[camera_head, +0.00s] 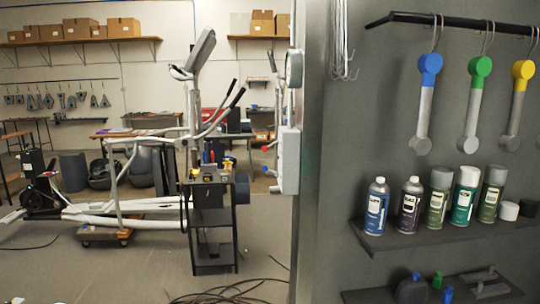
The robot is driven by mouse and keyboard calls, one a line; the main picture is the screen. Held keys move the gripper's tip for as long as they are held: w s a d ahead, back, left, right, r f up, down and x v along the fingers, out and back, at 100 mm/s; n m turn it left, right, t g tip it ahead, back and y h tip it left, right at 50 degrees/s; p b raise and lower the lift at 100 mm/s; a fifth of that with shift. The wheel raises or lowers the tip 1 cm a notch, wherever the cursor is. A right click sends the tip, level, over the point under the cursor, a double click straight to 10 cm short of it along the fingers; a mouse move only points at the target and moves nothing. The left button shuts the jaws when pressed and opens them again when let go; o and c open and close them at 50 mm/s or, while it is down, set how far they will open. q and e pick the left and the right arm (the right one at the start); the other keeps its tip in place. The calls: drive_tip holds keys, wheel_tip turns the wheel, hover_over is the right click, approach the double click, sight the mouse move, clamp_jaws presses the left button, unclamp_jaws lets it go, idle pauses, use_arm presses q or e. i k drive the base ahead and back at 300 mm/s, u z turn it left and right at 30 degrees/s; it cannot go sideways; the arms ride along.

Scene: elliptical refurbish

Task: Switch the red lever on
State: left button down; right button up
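A small red lever (266,149) sticks out to the left from a light grey box (289,160) on the edge of the grey wall panel. The box is seen almost edge-on, so its front face is hidden and I cannot tell the lever's on or off position. A blue-tipped lever (268,170) sits just below the red one. Neither of my grippers shows in the head view.
The grey wall panel (335,200) stands close on the right, with hanging colored-handle parts (425,100) and a shelf of spray cans (409,205). An elliptical trainer (150,208) and a dark tool cart (213,225) stand left. Cables (235,293) lie on the floor.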

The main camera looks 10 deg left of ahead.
sight(264, 148)
drive_tip(key=z, duration=0.1)
drive_tip(key=i, duration=1)
drive_tip(key=u, duration=0.1)
